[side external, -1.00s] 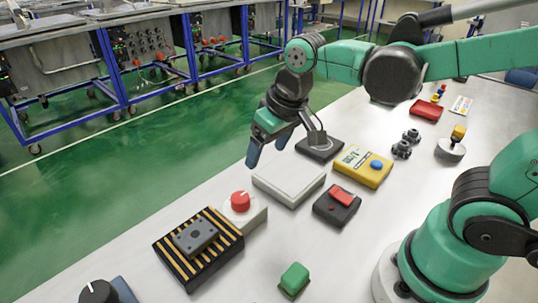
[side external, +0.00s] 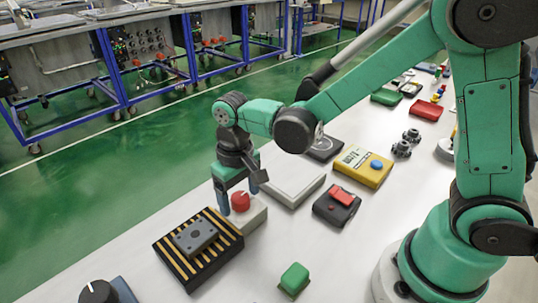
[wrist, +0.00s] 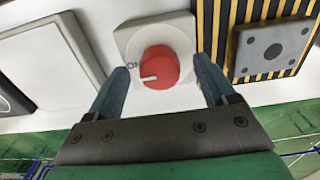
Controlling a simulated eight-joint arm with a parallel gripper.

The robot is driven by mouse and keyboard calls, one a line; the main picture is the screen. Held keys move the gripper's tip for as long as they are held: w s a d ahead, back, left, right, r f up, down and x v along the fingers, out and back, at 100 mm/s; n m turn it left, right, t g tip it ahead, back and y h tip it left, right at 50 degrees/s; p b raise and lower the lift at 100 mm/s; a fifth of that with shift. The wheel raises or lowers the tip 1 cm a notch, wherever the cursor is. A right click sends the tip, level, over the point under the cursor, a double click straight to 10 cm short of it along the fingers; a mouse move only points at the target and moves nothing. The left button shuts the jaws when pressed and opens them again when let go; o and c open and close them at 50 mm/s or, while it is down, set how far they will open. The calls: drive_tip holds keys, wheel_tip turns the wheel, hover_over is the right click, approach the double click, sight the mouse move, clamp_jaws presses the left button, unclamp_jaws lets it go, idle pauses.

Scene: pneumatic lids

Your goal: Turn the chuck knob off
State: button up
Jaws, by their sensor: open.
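The chuck knob is a red round knob (side external: 240,201) on a white box (side external: 257,217). In the wrist view the red knob (wrist: 159,67) has a white pointer line aimed at the left, toward a dark "ON"-like mark on the white box (wrist: 180,30). My gripper (side external: 238,206) is over the box, pointing down, with one finger on each side of the knob. In the wrist view my gripper (wrist: 160,78) is open, with gaps between both fingers and the knob. Whether the fingertips reach knob height is hard to tell.
A black-and-yellow striped block with a grey plate (side external: 195,238) stands close beside the knob box. A flat white-grey box (side external: 292,180) lies on its other side. A black box with a red switch (side external: 338,203), a yellow meter (side external: 364,166) and a green block (side external: 294,279) are nearby on the white table.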

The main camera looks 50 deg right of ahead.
drive_tip(key=shift+f, duration=0.15)
clamp_jaws()
drive_tip(key=shift+n, duration=0.3)
drive_tip(key=n, duration=0.3)
drive_tip(key=shift+n, duration=0.3)
drive_tip(key=n, duration=0.4)
drive_tip(key=shift+n, duration=0.3)
drive_tip(key=n, duration=0.4)
drive_tip(key=shift+n, duration=2.5)
